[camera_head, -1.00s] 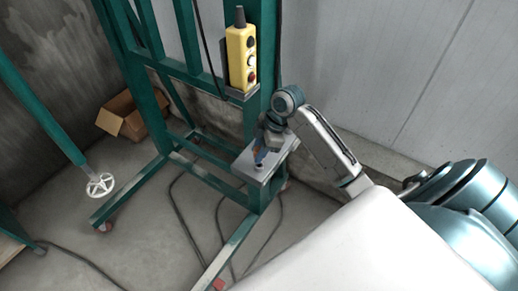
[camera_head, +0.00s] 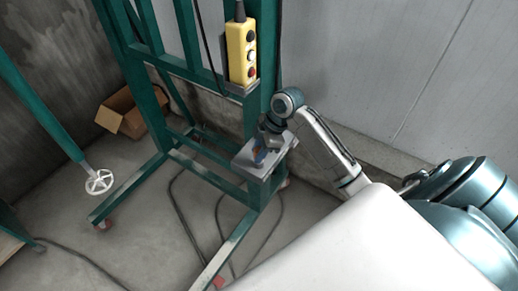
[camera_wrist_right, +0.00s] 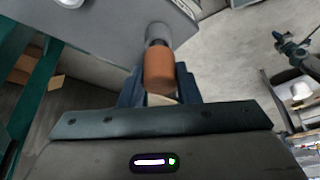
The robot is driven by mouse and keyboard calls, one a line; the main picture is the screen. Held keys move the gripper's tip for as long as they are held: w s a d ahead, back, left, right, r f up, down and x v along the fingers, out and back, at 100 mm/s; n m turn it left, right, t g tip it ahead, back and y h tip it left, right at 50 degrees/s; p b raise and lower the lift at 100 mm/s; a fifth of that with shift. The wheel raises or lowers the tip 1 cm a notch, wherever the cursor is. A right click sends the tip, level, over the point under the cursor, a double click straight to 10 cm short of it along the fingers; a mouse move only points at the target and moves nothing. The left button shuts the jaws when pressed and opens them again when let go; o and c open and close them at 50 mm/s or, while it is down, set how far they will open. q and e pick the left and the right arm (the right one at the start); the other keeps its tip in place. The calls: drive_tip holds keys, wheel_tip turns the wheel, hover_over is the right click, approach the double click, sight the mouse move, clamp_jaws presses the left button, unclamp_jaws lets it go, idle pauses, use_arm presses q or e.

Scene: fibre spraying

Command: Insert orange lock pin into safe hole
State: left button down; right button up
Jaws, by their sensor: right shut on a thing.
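The orange lock pin (camera_wrist_right: 159,72) shows in the right wrist view between the fingers of my right gripper (camera_wrist_right: 160,88), which is shut on it. The pin's far end meets a grey round collar (camera_wrist_right: 158,34) at the edge of a grey metal plate (camera_wrist_right: 105,20). I cannot tell how deep the pin sits in it. In the head view, my right gripper (camera_head: 262,154) is small and dark beside the metal bracket (camera_head: 248,168) on the green frame, with a speck of orange at it. My left gripper is not in view.
The green frame (camera_head: 156,110) carries a yellow button box (camera_head: 242,55) above the bracket. Cables lie on the floor. A grey wall (camera_head: 400,70) is close behind my right arm.

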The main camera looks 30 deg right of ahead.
drive_tip(key=shift+f+b, duration=0.3)
drive_tip(key=shift+f, duration=0.35)
drive_tip(key=o, duration=1.1)
drive_tip(key=shift+c, duration=0.2)
drive_tip(key=shift+d+r, duration=0.1)
drive_tip(key=shift+d+r, duration=0.15)
drive_tip(key=shift+r, duration=0.15)
drive_tip(key=b+v, duration=0.3)
drive_tip(key=v, duration=0.7)
drive_tip(key=shift+s, duration=0.1)
